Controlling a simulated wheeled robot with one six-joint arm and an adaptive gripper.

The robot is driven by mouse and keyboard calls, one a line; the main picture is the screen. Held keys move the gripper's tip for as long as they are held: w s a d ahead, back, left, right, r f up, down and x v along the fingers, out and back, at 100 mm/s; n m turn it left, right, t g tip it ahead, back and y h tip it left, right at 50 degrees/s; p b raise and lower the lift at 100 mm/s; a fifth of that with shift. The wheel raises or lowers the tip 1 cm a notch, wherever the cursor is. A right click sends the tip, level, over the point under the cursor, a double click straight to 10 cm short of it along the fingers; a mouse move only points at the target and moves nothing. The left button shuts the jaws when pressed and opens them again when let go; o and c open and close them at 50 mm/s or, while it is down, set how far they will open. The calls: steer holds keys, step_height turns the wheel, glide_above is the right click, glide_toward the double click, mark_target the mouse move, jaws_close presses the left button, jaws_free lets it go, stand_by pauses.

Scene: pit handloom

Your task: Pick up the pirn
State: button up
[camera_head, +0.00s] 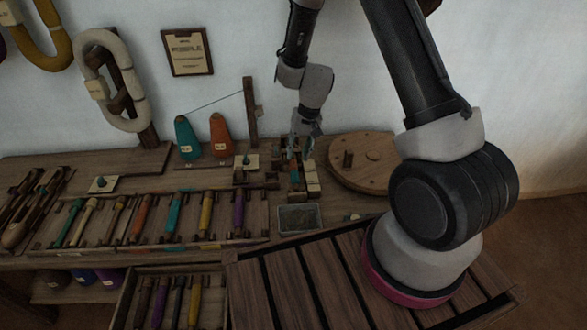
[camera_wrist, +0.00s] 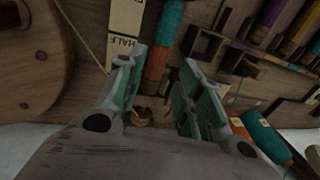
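In the wrist view a pirn wound in teal and orange-red (camera_wrist: 163,48) lies between my gripper's fingers, its wooden end towards my palm. My gripper (camera_wrist: 163,82) is open, one green-padded finger on each side, with visible gaps to the pirn. In the head view my gripper (camera_head: 303,148) points down over the back of the bench, left of the round wooden disc. The pirn there is largely hidden by my gripper and small in view. Several other pirns, such as a teal one (camera_head: 175,219) and a purple one (camera_head: 239,209), lie in the rack.
A teal cone (camera_head: 187,138) and an orange cone (camera_head: 220,135) stand left of my gripper, near a wooden post (camera_head: 250,112). The round disc (camera_head: 368,160) is to the right. A label card reading HALF (camera_wrist: 124,30) lies beside the pirn. A grey tray (camera_head: 299,218) sits in front.

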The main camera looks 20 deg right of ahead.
mark_target(294, 167)
steer(key=f, duration=0.3)
steer(key=a+f, duration=0.1)
steer(key=f, duration=0.2)
steer(key=shift+s+a+f, duration=0.15)
steer(key=shift+f, duration=0.25)
jaws_close()
steer(key=shift+r, duration=0.1)
